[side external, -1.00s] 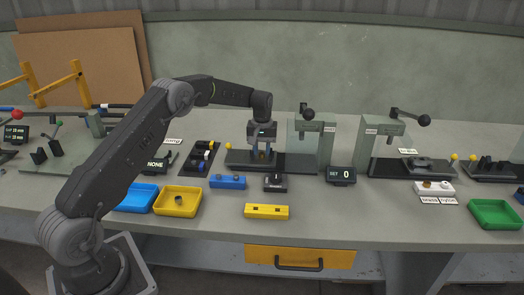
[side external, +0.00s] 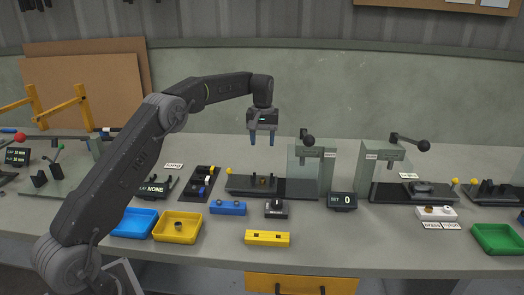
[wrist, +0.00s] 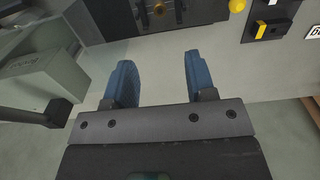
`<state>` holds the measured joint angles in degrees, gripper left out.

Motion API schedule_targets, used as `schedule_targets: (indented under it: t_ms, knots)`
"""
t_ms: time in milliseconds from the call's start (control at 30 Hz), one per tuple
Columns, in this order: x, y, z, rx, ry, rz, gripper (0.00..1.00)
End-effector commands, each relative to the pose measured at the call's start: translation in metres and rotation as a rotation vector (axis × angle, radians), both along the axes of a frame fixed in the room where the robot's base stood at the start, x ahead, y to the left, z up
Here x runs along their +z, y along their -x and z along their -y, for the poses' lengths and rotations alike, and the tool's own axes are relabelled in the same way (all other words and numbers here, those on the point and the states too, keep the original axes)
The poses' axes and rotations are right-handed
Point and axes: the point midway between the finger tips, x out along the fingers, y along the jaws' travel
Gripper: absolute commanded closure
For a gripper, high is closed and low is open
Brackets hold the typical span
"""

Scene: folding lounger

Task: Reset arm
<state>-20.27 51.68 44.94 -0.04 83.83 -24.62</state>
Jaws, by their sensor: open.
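My gripper (side external: 262,139) is open and empty, its blue fingers pointing down. It hangs in the air above the dark slide base (side external: 245,186) of the middle fixture. A small brass-coloured part (side external: 263,181) stands on that base, below and apart from the fingers. In the wrist view, my gripper (wrist: 157,85) shows two blue fingers spread wide with only bench surface between them. The brass part (wrist: 158,8) shows at the top edge of that view.
Two lever presses (side external: 310,165) (side external: 383,165) stand to the right of the gripper. A blue tray (side external: 134,222), a yellow tray (side external: 177,227) and a green tray (side external: 497,238) lie along the front. A "SET 0" display (side external: 342,201) stands by the middle fixture.

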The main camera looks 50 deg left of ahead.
Motion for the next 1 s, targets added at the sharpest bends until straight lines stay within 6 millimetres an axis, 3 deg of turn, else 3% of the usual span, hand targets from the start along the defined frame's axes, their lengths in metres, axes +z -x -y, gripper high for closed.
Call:
schedule_targets:
  t_ms: [133, 267, 400, 600, 800, 1000]
  knots:
    - [0.024, 0.008, 0.015, -0.040, -0.010, 0.028, 0.49]
    - [0.062, 0.030, 0.044, -0.118, -0.027, 0.074, 0.49]
    - [0.100, 0.068, 0.078, -0.215, -0.050, 0.133, 0.49]
    - [0.133, 0.135, 0.124, -0.356, -0.083, 0.218, 0.49]
    - [0.142, 0.213, 0.161, -0.492, -0.117, 0.303, 0.49]
    - [0.124, 0.291, 0.189, -0.627, -0.154, 0.386, 0.49]
